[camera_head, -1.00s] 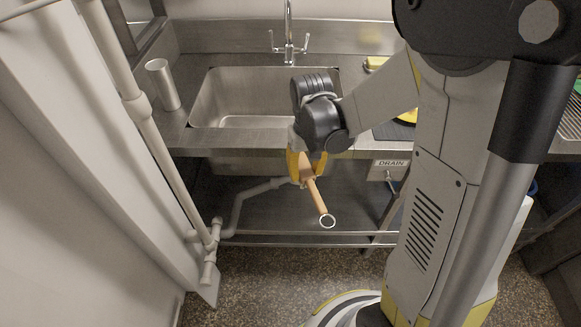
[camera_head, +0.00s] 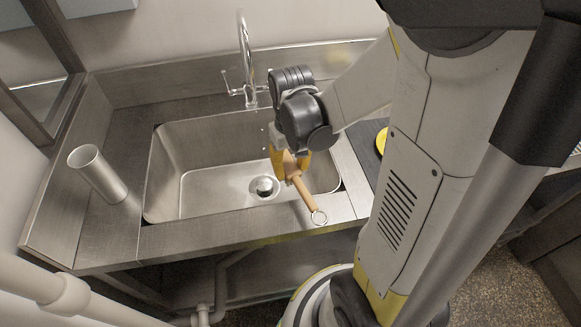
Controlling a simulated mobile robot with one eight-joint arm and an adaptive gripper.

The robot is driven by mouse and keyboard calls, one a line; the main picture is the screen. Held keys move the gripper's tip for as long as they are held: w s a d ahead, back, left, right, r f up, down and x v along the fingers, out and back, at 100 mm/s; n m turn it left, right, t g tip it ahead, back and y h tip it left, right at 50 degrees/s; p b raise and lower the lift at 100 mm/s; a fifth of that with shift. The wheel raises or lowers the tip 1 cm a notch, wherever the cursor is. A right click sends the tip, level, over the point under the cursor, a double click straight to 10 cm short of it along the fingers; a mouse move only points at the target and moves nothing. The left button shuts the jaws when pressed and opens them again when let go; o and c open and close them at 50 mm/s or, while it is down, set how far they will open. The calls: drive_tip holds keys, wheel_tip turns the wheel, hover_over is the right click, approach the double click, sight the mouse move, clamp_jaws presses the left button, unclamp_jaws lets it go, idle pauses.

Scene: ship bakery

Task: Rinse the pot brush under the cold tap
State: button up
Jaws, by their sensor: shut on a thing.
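My gripper (camera_head: 290,172) has yellow fingers and is shut on the pot brush (camera_head: 304,192). The brush's wooden handle slants down toward the front right and ends in a metal ring. My gripper and wrist hide the bristle end. The gripper shows over the right part of the steel sink basin (camera_head: 200,188), and the ring appears over its front rim. The cold tap is part of a chrome mixer (camera_head: 246,62) with a tall curved spout and lever handles, behind the basin. Which lever is cold cannot be told. A few pale specks show below the spout; no clear stream is visible.
A steel cylinder (camera_head: 98,176) stands on the counter left of the basin. A round drain fitting (camera_head: 264,187) sits in the basin floor. A yellow item (camera_head: 382,142) lies to the right, partly behind my arm. White pipes run at the lower left.

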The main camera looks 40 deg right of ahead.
drive_tip(key=w+f+b, duration=0.2)
drive_tip(key=w, duration=1.1)
drive_tip(key=shift+w+f+b, duration=0.3)
drive_tip(key=shift+f+b, duration=0.05)
drive_tip(key=shift+b, duration=0.05)
drive_tip(key=shift+s+d, duration=0.1)
drive_tip(key=shift+s, duration=3.95)
drive_tip(key=s+r+p, duration=0.3)
drive_tip(key=s, duration=0.1)
drive_tip(key=shift+r, duration=0.2)
drive_tip(key=shift+s+r, duration=0.35)
drive_tip(key=shift+s, duration=0.1)
